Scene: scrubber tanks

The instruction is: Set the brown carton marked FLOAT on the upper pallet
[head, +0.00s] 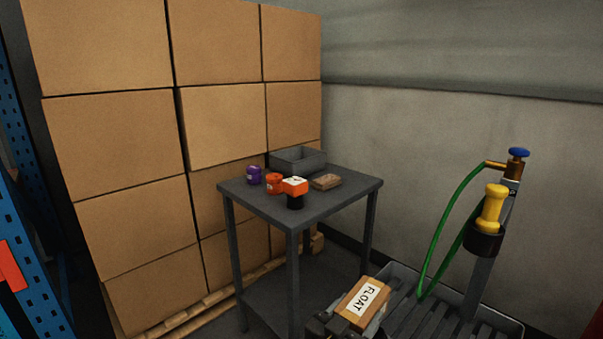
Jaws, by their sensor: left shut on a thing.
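The brown carton marked FLOAT (364,303) is at the bottom centre of the head view, with its white label facing up. My left gripper (350,317) is shut on it, with dark and grey jaw parts at its lower sides. The carton is in front of a grey slatted tray, and its underside is hidden. A wooden pallet (190,322) shows under the big stacked boxes at the left. I see no second pallet above it. My right gripper is not in view.
A grey table (330,205) holds a grey bin (298,160), a purple item (254,174), orange items (274,183) and a brown block (326,181). Tall stacked boxes (120,140) stand behind. At right are the slatted tray (480,325), a green hose (440,235) and a yellow-handled tool (492,208).

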